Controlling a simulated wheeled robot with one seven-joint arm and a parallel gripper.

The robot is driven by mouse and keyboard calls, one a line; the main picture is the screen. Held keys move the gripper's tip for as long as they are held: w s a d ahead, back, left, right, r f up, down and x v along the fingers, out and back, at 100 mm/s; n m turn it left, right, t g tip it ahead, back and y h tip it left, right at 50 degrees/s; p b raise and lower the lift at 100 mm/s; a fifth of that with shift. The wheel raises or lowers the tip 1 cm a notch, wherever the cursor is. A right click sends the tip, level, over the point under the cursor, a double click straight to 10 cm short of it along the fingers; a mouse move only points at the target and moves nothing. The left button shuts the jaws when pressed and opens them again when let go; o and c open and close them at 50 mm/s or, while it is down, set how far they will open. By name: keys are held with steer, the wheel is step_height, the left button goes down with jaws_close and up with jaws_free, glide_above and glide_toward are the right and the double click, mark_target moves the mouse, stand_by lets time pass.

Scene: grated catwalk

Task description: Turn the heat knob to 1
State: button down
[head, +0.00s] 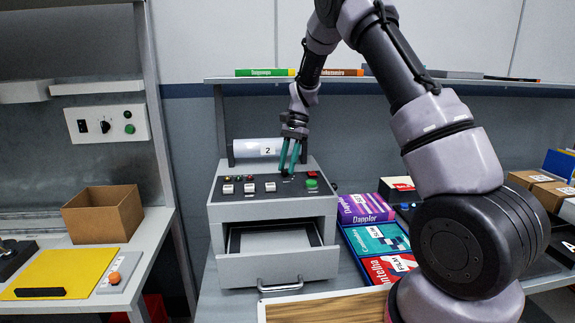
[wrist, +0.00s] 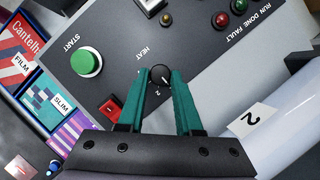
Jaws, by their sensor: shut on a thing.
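The heat knob (wrist: 159,75) is a small round black knob with a white pointer line, on the dark control panel of the grey machine (head: 271,208). In the wrist view the word HEAT is printed near it and a digit 2 shows close to its edge. The pointer slants, and I cannot tell which setting it marks. My gripper (head: 290,172) reaches down to the panel from above. Its two green fingers (wrist: 160,88) are shut on the knob, one on each side. In the head view the fingers hide the knob.
A green START button (wrist: 86,61) and a red switch (wrist: 110,108) sit close to the knob. Indicator lamps (wrist: 221,19) are nearby. A white cylinder marked 2 (head: 256,148) lies behind the panel. The machine's drawer (head: 282,266) is open. Coloured boxes (head: 365,207) stand to the right.

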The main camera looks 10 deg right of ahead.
stand_by(0.4)
steer(key=c, duration=0.6)
jaws_free()
step_height(320, 180, up, 10)
